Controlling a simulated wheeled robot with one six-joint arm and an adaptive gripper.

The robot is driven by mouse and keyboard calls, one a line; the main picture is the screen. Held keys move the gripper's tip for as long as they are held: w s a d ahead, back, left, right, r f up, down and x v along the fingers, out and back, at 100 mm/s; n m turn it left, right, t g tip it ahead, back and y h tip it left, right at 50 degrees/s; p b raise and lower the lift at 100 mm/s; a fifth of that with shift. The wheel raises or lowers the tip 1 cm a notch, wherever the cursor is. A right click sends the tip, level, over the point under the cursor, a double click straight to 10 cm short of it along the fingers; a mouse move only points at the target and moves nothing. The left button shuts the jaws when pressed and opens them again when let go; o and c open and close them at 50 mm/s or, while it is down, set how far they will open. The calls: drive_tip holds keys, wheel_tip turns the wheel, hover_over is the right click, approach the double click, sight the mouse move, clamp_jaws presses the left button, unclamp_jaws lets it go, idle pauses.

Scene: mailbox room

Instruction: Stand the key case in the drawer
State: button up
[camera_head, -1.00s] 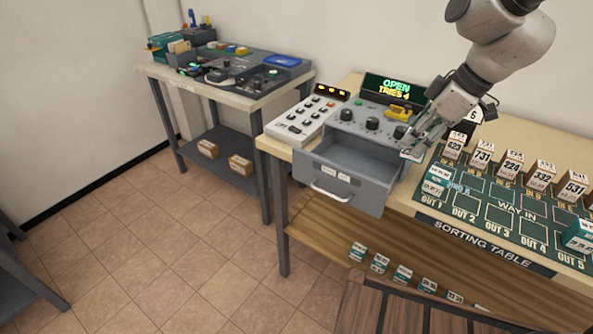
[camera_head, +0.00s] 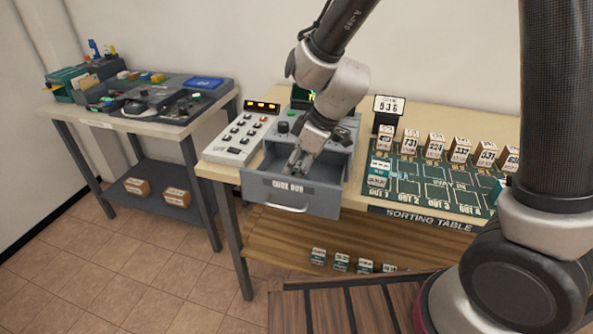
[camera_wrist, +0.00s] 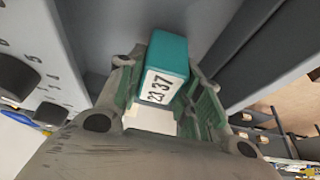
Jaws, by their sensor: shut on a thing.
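The key case (camera_wrist: 165,65) is a small block, teal on top, with a white label reading 23 37 in the wrist view. My gripper (camera_wrist: 160,100) is shut on it, with a finger on each side. In the head view my gripper (camera_head: 297,162) reaches down into the open grey drawer (camera_head: 290,196), and the case is hidden there. The drawer is pulled out, with a silver handle on its front. In the wrist view the grey drawer walls (camera_wrist: 245,45) lie around the case. I cannot tell whether the case touches the drawer floor.
A keypad box (camera_head: 240,140) stands left of the drawer. Right of it, the green sorting mat (camera_head: 425,180) holds several numbered blocks, with a number sign (camera_head: 389,105) behind. A second table (camera_head: 150,105) with tools stands at the left.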

drive_tip(key=shift+f, duration=0.65)
drive_tip(key=o, duration=1.1)
drive_tip(key=shift+f, duration=0.15)
drive_tip(key=shift+c, duration=0.2)
drive_tip(key=s+d+r+m, duration=0.3)
drive_tip(key=d+r, duration=0.9)
drive_tip(key=r, duration=0.3)
drive_tip(key=s+d+r+m+t+h, duration=0.1)
drive_tip(key=s+d+m, duration=0.4)
drive_tip(key=d, duration=0.5)
drive_tip(key=s+d+r+m+t+h, duration=0.1)
drive_tip(key=s+d+r+m+h, duration=0.2)
drive_tip(key=s+d+m, duration=0.3)
drive_tip(key=s+d+r, duration=0.1)
drive_tip(key=s+d, duration=0.1)
drive_tip(key=d, duration=0.3)
drive_tip(key=shift+s+r+t, duration=0.3)
drive_tip(key=shift+r, duration=0.05)
